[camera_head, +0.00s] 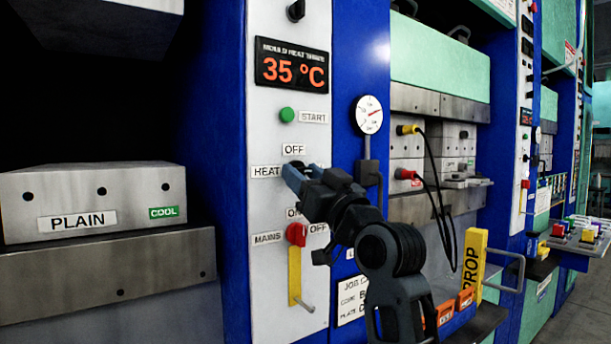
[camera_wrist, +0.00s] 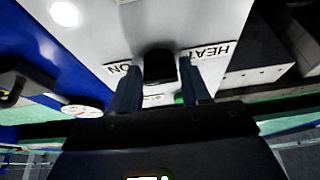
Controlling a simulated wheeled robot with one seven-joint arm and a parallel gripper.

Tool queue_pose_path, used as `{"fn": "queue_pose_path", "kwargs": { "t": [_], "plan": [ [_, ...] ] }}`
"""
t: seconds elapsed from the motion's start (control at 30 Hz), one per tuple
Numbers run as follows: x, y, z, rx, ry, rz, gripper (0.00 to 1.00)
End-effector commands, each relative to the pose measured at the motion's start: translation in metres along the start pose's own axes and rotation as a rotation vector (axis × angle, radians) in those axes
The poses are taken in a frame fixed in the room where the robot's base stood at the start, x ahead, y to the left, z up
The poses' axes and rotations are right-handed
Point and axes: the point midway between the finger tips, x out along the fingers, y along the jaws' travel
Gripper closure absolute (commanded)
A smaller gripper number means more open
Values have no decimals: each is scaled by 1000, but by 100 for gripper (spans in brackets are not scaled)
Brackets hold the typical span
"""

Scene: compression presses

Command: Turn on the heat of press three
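The press panel (camera_head: 275,210) faces me with a red temperature display (camera_head: 291,70) reading 35 °C. A label reading HEAT (camera_head: 266,171) sits beside my gripper (camera_head: 308,180), and a label reading OFF (camera_head: 293,149) is above it. In the head view my gripper hides the heat switch. In the wrist view a black knob (camera_wrist: 160,66) stands between the two fingertips of my gripper (camera_wrist: 161,70), with the upside-down HEAT label (camera_wrist: 212,50) to the right and the ON label (camera_wrist: 118,68) to the left. Whether the fingers touch the knob is unclear. No press number is readable.
A green START button (camera_head: 287,115) is above. A dial gauge (camera_head: 368,114) is at the right. The PLAIN mould block (camera_head: 95,196) is at the left, tagged COOL.

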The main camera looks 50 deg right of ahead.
Motion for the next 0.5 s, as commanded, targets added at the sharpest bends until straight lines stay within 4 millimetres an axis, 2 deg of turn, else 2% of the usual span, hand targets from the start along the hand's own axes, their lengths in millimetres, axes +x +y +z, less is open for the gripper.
{"fn": "queue_pose_path", "kwargs": {
  "t": [0.03,0.2,0.5],
  "plan": [
    [0,0,0,0,1,0,48],
    [0,0,-1,-1,2,0,34],
    [-6,0,-1,-2,3,0,34]
  ]
}}
